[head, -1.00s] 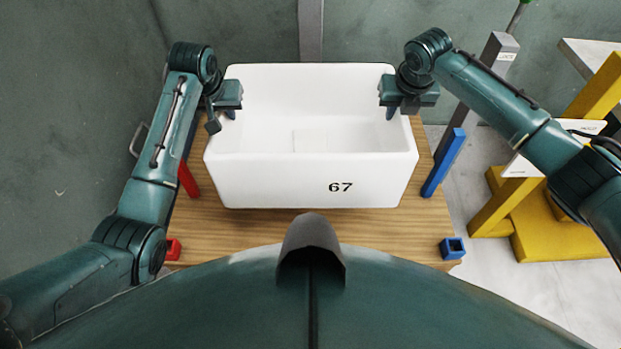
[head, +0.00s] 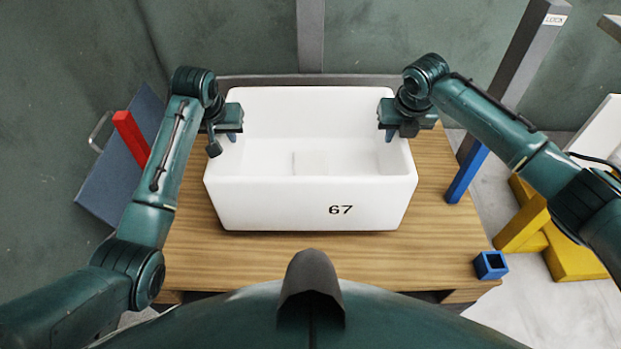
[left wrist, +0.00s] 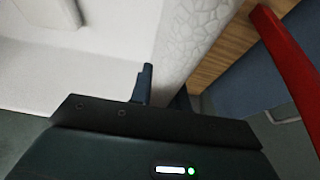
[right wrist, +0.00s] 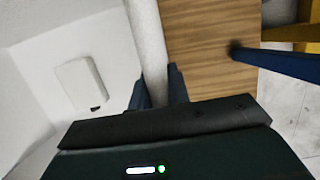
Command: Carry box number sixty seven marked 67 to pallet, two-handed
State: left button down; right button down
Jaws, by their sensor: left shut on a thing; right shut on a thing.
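The white foam box (head: 270,203), open at the top and marked 67 on its near wall, is in the middle of the head view, over a wooden table (head: 310,258). My left gripper (head: 229,133) is shut on the box's left wall, near the far corner. The left wrist view shows one finger (left wrist: 143,84) inside the wall. My right gripper (head: 402,133) is shut on the right wall, its fingers (right wrist: 158,88) on both sides of it. I cannot tell whether the box's bottom touches the table. No pallet can be clearly made out.
A red post (head: 130,138) stands at the table's left, a blue post (head: 467,174) at its right, and a blue square socket (head: 491,265) at the near right corner. A grey post marked LOCK (head: 530,50) and yellow frame parts (head: 525,225) are further right.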

aim_at(392, 149)
pick_arm(q)
jog(key=shift+r, duration=0.15)
pick_arm(e)
jog(key=shift+r, duration=0.15)
